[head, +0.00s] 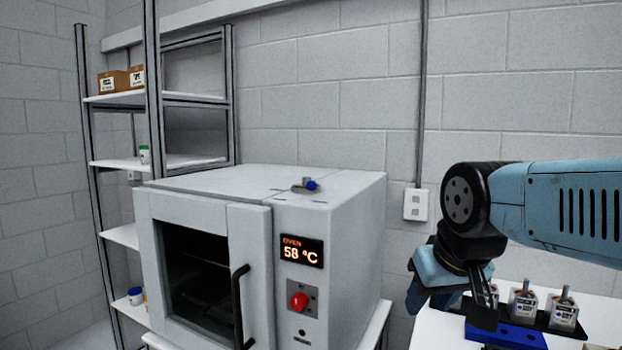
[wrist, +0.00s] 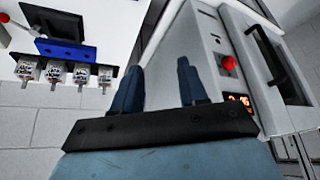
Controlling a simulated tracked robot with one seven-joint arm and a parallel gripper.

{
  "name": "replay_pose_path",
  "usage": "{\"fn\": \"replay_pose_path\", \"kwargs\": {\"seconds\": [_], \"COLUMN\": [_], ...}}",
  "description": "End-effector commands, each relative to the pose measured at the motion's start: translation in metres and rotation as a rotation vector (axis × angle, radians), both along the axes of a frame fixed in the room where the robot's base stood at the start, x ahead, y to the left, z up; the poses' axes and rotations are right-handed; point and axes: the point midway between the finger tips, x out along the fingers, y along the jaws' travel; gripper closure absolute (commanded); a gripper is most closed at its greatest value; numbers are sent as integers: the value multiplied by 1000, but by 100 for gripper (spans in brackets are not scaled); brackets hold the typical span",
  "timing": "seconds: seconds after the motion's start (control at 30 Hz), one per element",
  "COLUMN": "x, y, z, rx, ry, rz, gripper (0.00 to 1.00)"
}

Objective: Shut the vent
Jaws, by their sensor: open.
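The vent on top of the oven is a small metal fitting (head: 300,186) with a blue knob (head: 312,185) at its right end. It sits near the front right of the oven's top, with short dark marks on the surface beside it. The head view is too small to tell how far open the vent is. The oven (head: 259,235) is pale grey. My gripper (head: 450,305) is to the right of the oven and lower than its top, pointing down, apart from the vent. In the wrist view my gripper (wrist: 158,82) has its fingers apart with nothing between them. The vent does not show there.
The oven front has a dark door handle (head: 240,305), a display (head: 302,251) reading 58 °C and a red knob (head: 299,300). A shelf rack stands left. Space above the oven is clear.

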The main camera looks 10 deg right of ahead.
Motion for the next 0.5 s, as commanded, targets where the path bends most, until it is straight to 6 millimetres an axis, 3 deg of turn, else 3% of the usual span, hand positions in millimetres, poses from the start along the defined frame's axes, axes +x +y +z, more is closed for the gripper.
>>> {"fn": "replay_pose_path", "kwargs": {"seconds": [0.1, 0.27, 0.37, 0.5], "x": [0, 6, 21, 60], "y": [0, 1, 9, 24], "z": [0, 8, 28, 76], "rx": [0, 4, 14, 42], "ry": [0, 0, 4, 14], "rz": [0, -3, -9, -31], "gripper": [57, 48, 48, 48]}}
